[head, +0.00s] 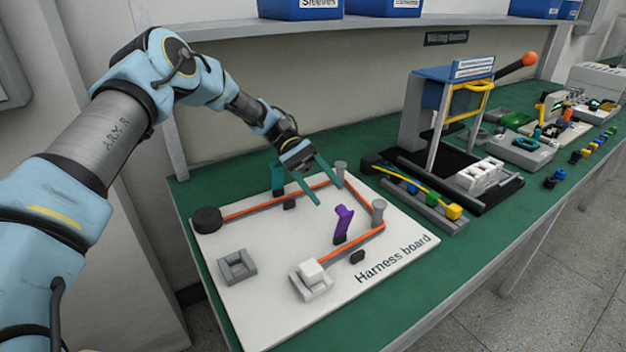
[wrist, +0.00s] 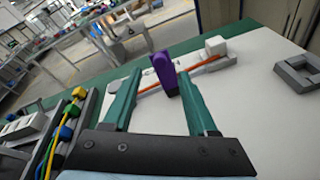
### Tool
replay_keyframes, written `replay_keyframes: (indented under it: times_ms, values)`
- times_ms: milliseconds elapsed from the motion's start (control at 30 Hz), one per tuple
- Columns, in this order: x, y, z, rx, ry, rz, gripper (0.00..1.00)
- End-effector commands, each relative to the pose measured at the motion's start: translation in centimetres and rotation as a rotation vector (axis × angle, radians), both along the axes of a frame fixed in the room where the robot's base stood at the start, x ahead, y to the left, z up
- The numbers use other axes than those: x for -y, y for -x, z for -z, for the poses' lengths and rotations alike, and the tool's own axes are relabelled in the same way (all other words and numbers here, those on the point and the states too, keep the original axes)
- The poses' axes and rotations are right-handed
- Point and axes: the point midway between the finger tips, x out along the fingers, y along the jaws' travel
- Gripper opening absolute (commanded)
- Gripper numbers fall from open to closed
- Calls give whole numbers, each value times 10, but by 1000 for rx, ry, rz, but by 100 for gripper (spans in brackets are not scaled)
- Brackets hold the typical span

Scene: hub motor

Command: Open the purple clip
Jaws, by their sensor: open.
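The purple clip (head: 343,222) stands on the harness board (head: 250,302), beside or over the orange cable (head: 358,242). Its purple lever rises from a dark base and leans slightly. I cannot tell whether it is latched. My gripper (head: 330,196) is open, its two teal fingers pointing down toward the board, behind and above the clip. In the wrist view the purple clip (wrist: 165,72) appears between and beyond the fingertips (wrist: 160,75). Nothing is held, and I see no clear contact.
A teal clip (head: 278,178) stands at the board's back edge. Grey posts (head: 379,211) guide the cable between a black round part (head: 207,220) and a white connector (head: 311,272). An empty grey holder (head: 237,266) is at left. A wire rack (head: 425,200) lies right.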

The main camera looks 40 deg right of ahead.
Motion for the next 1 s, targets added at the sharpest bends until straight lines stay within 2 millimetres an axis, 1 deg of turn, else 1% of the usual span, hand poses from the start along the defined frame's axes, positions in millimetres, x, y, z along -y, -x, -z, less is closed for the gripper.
replay_keyframes:
  times_ms: [33,167,300,400,1000]
  values:
    - [2,-11,2,2,4,-3,58]
    - [4,-33,-4,1,2,0,58]
    - [7,-48,-10,1,1,0,58]
    - [7,-53,-13,0,1,0,58]
    - [7,-55,-14,0,0,1,58]
